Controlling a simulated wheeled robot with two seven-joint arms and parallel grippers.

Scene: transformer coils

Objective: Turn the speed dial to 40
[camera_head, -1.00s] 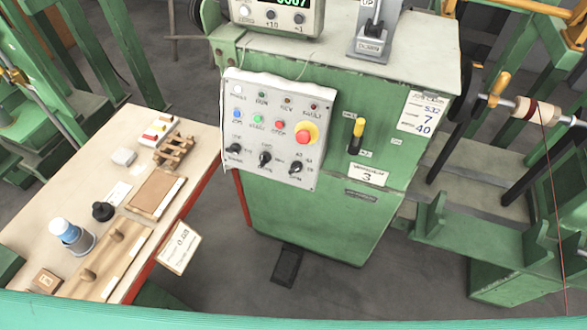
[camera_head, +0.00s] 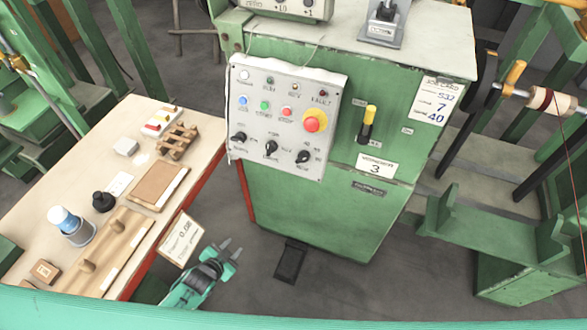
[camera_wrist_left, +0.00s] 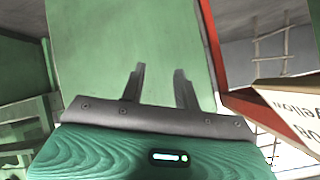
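The grey control panel (camera_head: 258,133) is on the front of the green machine (camera_head: 330,215). Three black knobs sit along its lower row: a left knob (camera_head: 239,137), a middle knob (camera_head: 271,147) and a right knob (camera_head: 303,156). Their labels are too small to read surely, so I cannot tell which is the speed dial. My left gripper (camera_head: 231,248) is below the panel, apart from it, with its fingers apart and empty. In the left wrist view its two fingers (camera_wrist_left: 160,82) stand apart before the machine's green face. My right gripper is not in view.
A card on the machine (camera_head: 434,103) shows 532, 7 and 40. A yellow-handled lever (camera_head: 367,123) is right of the panel. The side table (camera_head: 205,135) at left holds several parts, and a hanging tag (camera_head: 181,239) is near my left gripper. A foot pedal (camera_head: 291,261) lies on the floor.

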